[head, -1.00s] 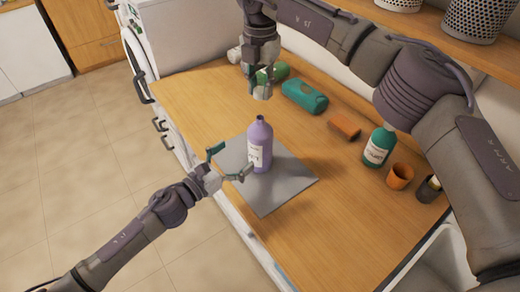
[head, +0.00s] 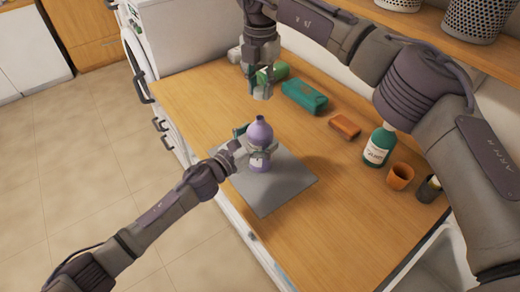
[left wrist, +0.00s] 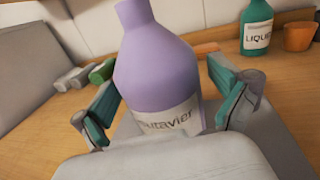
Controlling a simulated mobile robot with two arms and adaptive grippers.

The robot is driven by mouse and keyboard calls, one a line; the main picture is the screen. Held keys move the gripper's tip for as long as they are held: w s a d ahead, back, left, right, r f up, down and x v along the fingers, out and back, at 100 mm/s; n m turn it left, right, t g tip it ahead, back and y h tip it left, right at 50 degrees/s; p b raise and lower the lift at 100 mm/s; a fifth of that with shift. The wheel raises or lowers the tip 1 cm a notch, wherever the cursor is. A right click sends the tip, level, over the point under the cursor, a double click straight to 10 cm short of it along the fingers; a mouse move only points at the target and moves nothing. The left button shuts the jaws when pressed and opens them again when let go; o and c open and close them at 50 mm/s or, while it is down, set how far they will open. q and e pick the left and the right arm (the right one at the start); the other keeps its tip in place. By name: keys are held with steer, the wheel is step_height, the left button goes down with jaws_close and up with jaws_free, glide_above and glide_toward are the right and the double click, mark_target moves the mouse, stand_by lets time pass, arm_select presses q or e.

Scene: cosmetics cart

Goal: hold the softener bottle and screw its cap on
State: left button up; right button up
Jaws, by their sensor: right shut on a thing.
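The purple softener bottle (head: 260,132) stands upright on the grey mat (head: 275,195), its open neck without a cap. It also fills the middle of the left wrist view (left wrist: 160,75). My left gripper (head: 257,147) is around the bottle's body, one finger on each side. In the left wrist view its fingers are spread, with a gap at the right finger. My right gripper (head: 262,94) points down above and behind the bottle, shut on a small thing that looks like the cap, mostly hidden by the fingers.
A green bottle (head: 378,148), an orange cup (head: 400,177) and a dark small jar (head: 429,188) stand on the right. An orange block (head: 345,126) and a teal pack (head: 304,97) lie behind the mat. The wooden top in front right is clear.

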mark_target(260, 117)
arm_select(q)
steer(key=c, duration=1.5)
steer(key=shift+c, duration=0.2)
arm_select(e)
steer(key=shift+f, duration=2.5)
steer(key=shift+f, duration=0.85)
steer(key=shift+f, duration=0.55)
